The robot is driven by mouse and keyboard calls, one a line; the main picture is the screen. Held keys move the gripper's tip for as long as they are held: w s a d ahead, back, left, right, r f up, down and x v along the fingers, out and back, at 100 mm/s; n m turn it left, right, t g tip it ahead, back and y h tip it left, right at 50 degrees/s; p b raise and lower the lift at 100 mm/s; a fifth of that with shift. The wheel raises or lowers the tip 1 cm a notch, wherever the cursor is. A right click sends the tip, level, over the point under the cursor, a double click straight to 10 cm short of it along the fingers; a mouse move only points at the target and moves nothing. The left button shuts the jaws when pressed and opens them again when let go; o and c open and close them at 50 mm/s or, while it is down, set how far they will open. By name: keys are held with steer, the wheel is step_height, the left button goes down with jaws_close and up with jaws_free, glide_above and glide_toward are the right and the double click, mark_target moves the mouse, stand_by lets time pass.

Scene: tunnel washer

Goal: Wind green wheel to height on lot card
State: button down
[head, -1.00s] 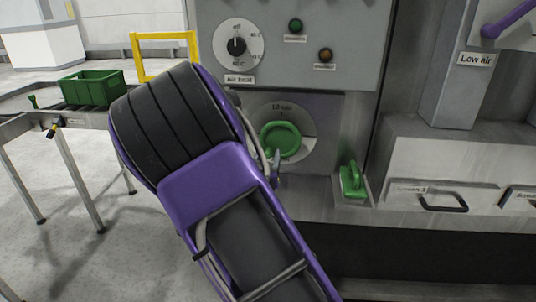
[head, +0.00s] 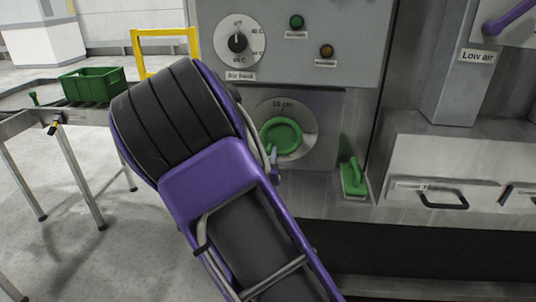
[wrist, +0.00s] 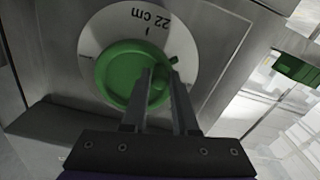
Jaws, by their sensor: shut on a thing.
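The green wheel (head: 282,135) sits on a pale round dial on the grey machine front. In the head view a dial mark above it looks like 18 cm, small and blurred. The wheel also fills the middle of the wrist view (wrist: 118,72), where a 22 cm mark shows upside down beside a short tick. My gripper (head: 273,156) is at the wheel's lower left. In the wrist view its two fingers (wrist: 160,84) are shut on the small green knob at the wheel's rim. My purple arm hides the dial's left edge. I cannot make out a lot card.
A green handle (head: 352,177) stands on a ledge right of the wheel. The Air heat dial (head: 238,42) is above, with green and amber buttons. Drawers (head: 445,194) are at right. A green crate (head: 93,86) sits on a roller table at left, near a yellow frame.

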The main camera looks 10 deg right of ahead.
mark_target(281, 151)
steer(key=shift+d+f, duration=0.1)
steer(key=shift+s+d+f+n+p, duration=0.2)
steer(key=shift+d+n, duration=0.3)
steer(key=shift+n, duration=0.9)
steer(key=shift+s+d+f+n+p, duration=0.15)
steer(key=shift+d+n, duration=0.3)
steer(key=shift+n, duration=0.95)
steer(key=shift+s+d+f+n+p, duration=0.1)
steer(key=shift+s+d+f+n, duration=0.3)
steer(key=shift+n, duration=1)
steer(key=shift+w+d+r, duration=0.15)
steer(key=shift+w+d, duration=0.05)
steer(key=c, duration=0.7)
jaws_free()
steer(key=shift+a, duration=0.1)
